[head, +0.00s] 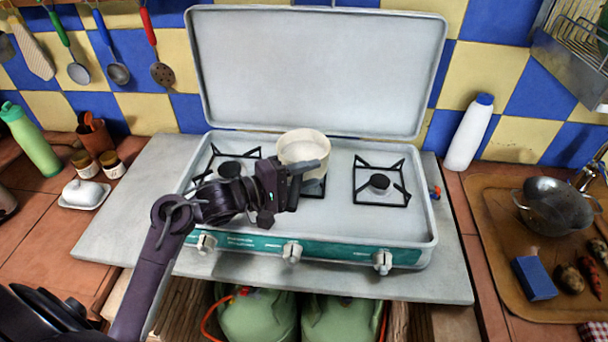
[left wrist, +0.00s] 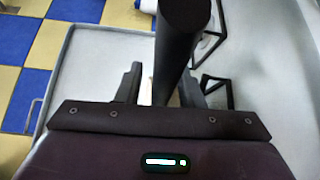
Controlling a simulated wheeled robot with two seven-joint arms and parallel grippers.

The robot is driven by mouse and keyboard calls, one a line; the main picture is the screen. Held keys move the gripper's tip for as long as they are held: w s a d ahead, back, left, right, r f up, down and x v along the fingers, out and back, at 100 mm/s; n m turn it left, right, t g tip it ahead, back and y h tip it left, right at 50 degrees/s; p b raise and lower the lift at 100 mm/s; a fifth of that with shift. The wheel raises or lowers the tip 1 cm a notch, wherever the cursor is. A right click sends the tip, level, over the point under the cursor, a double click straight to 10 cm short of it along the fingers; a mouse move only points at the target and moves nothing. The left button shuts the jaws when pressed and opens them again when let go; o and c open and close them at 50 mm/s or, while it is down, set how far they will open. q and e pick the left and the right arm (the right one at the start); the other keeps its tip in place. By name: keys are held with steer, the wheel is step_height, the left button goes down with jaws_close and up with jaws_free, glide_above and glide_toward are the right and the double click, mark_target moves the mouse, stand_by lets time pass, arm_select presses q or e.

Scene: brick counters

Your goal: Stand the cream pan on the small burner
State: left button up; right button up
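The cream pan (head: 303,146) is upright over the middle burner of the white stove and hides most of that burner. Whether it rests on the grate is unclear. The right burner (head: 379,182) and left burner (head: 229,170) have bare caps; the right cap looks slightly smaller. My left gripper (head: 306,171) is at the pan's front side and covers part of it. In the left wrist view a dark handle (left wrist: 181,50) runs between my left gripper's fingers (left wrist: 162,88), with a light gap beside the left finger. They look open around it. My right gripper is out of view.
The raised stove lid (head: 318,70) stands behind the burners. Knobs line the front panel (head: 250,243). A white bottle (head: 469,132) and a tray (head: 492,200) with a colander (head: 556,205) are to the right. Jars and a butter dish (head: 84,194) are to the left.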

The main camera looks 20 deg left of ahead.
arm_select(q)
steer(key=b+v, duration=0.1)
steer(key=v, duration=1.1)
steer(key=shift+r, duration=0.35)
steer(key=shift+s, duration=0.1)
